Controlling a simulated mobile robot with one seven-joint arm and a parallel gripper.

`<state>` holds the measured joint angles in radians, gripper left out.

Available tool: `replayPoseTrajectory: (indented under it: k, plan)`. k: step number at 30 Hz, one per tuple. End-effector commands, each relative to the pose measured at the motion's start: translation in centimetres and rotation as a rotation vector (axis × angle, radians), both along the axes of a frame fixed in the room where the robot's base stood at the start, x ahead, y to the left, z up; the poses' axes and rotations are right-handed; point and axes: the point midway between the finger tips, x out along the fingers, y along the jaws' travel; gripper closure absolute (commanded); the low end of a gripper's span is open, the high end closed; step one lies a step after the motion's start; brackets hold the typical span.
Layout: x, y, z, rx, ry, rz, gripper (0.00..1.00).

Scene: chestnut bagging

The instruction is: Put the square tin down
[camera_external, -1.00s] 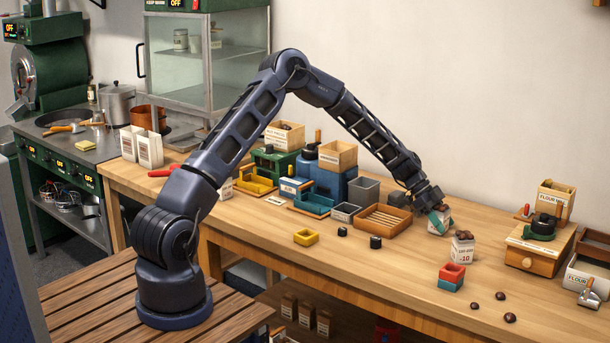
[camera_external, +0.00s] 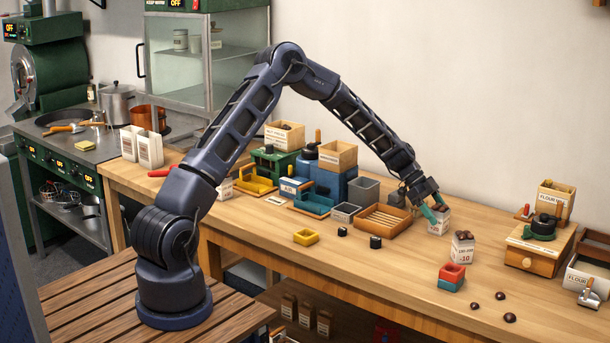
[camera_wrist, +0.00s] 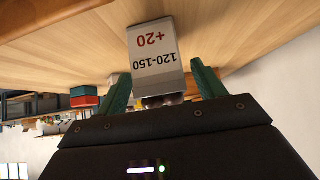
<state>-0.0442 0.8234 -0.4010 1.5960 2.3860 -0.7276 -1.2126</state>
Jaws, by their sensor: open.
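The square tin, a white box (camera_external: 439,222), stands upright on the table to the right of the slatted wooden tray. In the wrist view the tin (camera_wrist: 156,50) looks upside down and reads 120-150 and +20; dark brown contents show at its mouth. My gripper (camera_external: 436,213) is open at the top of the tin. In the wrist view its green fingers (camera_wrist: 162,84) stand to either side of the tin with gaps between.
A second white tin (camera_external: 462,250) with chestnuts, labelled -10, stands close by in front. A red-and-blue stacked box (camera_external: 452,277) and several loose chestnuts (camera_external: 509,318) lie nearer the front edge. The slatted wooden tray (camera_external: 382,219) is to the left.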

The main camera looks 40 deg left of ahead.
Motion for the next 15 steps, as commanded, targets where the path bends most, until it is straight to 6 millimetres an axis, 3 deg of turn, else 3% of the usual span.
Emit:
replayPoseTrajectory:
  k: [6,15]
  plan:
    - [0.1,3.1,3.2,0.001,-0.003,0.000,0.31]
    - [0.0,5.7,5.7,0.001,0.001,0.001,0.31]
